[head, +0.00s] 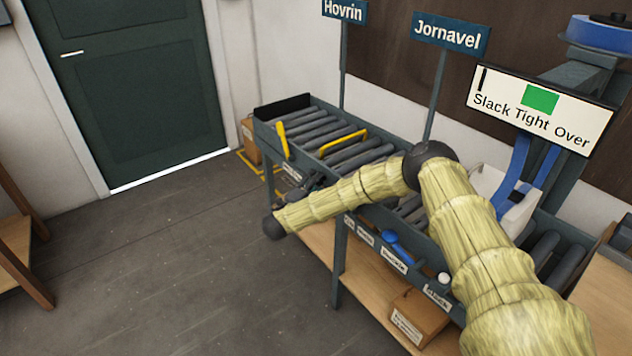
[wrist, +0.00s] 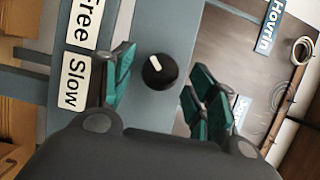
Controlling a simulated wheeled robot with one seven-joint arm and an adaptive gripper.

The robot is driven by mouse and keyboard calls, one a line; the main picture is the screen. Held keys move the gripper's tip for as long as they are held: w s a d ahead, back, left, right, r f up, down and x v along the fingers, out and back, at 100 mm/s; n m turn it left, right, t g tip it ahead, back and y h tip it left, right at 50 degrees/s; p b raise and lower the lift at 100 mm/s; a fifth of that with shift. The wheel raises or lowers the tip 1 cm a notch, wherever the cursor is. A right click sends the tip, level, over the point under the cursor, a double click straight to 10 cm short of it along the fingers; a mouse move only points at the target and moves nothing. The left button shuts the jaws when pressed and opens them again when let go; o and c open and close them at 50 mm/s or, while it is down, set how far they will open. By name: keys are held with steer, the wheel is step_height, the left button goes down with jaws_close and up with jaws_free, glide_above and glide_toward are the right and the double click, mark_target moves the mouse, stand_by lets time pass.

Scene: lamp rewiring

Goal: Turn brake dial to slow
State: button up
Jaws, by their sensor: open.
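The brake dial (wrist: 160,71) is a round black knob on a blue-grey panel in the wrist view. A short white mark lies on its upper left part; I cannot tell exactly which label it points at. The white labels "Free" (wrist: 87,22) and "Slow" (wrist: 73,82) are left of the dial, partly cut or covered. My gripper (wrist: 160,77) is open, with its teal fingers on either side of the dial and gaps showing between them and it. In the head view my arm reaches over the conveyor's near side; the dial cannot be made out there.
The roller conveyor (head: 318,131) carries a yellow bar (head: 343,143) and a yellow lever (head: 283,141). Signs "Hovrin" (head: 345,11) and "Jornavel" (head: 451,36) stand behind it. A Slack/Tight/Over gauge (head: 541,104) is at right. Floor left of the conveyor is clear.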

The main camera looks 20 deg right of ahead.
steer(key=shift+w+d, duration=0.4)
steer(key=c, duration=1)
steer(key=shift+c, duration=0.2)
steer(key=shift+n, duration=0.3)
steer(key=shift+w+a+r+n+g+y+p, duration=0.15)
steer(key=shift+n+g, duration=1.1)
steer(key=shift+n, duration=0.9)
steer(key=shift+d+f+n+g+y+p, duration=0.1)
steer(key=shift+n+g, duration=1.1)
steer(key=shift+n, duration=0.9)
steer(key=shift+w+a+r+n+g+y+p, duration=0.15)
steer(key=shift+n+g, duration=1.1)
steer(key=shift+n, duration=0.9)
steer(key=shift+s, duration=0.1)
